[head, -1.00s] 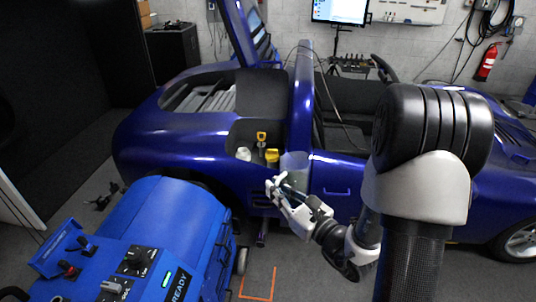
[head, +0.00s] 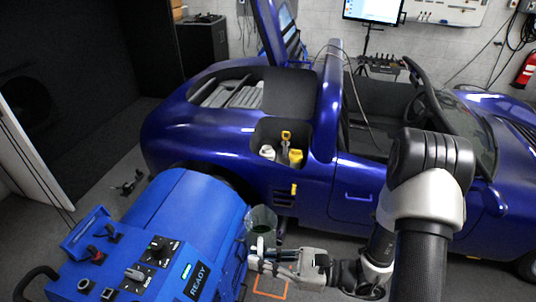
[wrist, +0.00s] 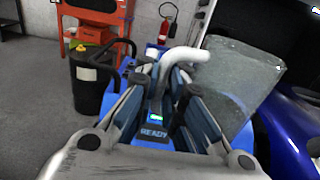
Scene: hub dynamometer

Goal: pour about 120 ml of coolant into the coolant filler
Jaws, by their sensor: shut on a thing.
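My gripper (head: 262,257) is shut on the pale handle (wrist: 186,58) of a clear jug. The jug (head: 262,218) looks about upright in the head view, with dark green liquid low inside. It also fills the upper right of the wrist view (wrist: 240,80). The jug is in front of the blue car's flank, beside the blue machine, below and apart from the car's open recess (head: 262,132). In the recess are a white-topped neck (head: 267,152), a yellow-topped one (head: 295,157) and a yellow handle (head: 285,136). I cannot tell which is the coolant filler.
The blue machine (head: 190,215) with knobs and a READY display stands close left of the jug. The blue car (head: 360,180) spans the middle and right. The wrist view shows a black drum (wrist: 90,85) and a red cart (wrist: 100,20). Grey floor is clear around an orange floor marking (head: 270,291).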

